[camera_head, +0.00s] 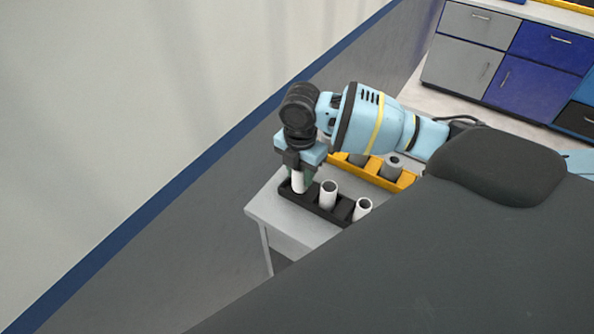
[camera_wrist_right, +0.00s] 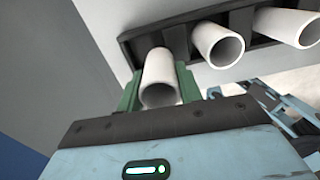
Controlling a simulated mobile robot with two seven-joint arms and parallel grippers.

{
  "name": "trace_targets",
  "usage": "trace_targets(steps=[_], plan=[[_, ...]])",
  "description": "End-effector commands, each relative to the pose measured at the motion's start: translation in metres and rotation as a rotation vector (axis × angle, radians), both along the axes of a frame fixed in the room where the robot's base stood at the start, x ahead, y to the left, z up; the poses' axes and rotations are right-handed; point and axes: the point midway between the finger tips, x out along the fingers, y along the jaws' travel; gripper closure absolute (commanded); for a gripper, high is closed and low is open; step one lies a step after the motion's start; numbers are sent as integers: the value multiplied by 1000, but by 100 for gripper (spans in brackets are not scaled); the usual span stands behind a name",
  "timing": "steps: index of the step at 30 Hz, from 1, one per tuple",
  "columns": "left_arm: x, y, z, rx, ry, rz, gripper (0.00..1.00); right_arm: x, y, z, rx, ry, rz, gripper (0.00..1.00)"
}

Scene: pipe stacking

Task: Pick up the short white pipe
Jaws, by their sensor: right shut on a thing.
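Several white pipes stand upright in a black holder (camera_head: 308,207) on a small grey table. The leftmost white pipe (camera_head: 298,184) is between the fingers of my right gripper (camera_head: 301,176), which is shut on it. In the right wrist view this pipe (camera_wrist_right: 160,80) sits between the green fingers, its open end facing the camera and its far end at the holder (camera_wrist_right: 148,42). The middle pipe (camera_head: 328,193) and the right pipe (camera_head: 362,209) stand free in the holder. I cannot tell whether the gripped pipe is lifted. My left gripper is not in view.
The table (camera_head: 264,210) has a free edge at the left. A wall with a blue stripe runs along the left. Cabinets (camera_head: 474,52) stand at the back right.

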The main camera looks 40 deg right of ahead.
Motion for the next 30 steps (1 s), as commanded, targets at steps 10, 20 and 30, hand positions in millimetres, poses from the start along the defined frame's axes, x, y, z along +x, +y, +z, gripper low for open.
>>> trace_targets(steps=[10,20,30], plan=[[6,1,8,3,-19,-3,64,-57,7,7,-1,-4,1,87],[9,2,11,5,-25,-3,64,-109,14,12,-1,-3,0,87],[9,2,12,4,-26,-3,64,-138,18,14,0,-3,-2,87]])
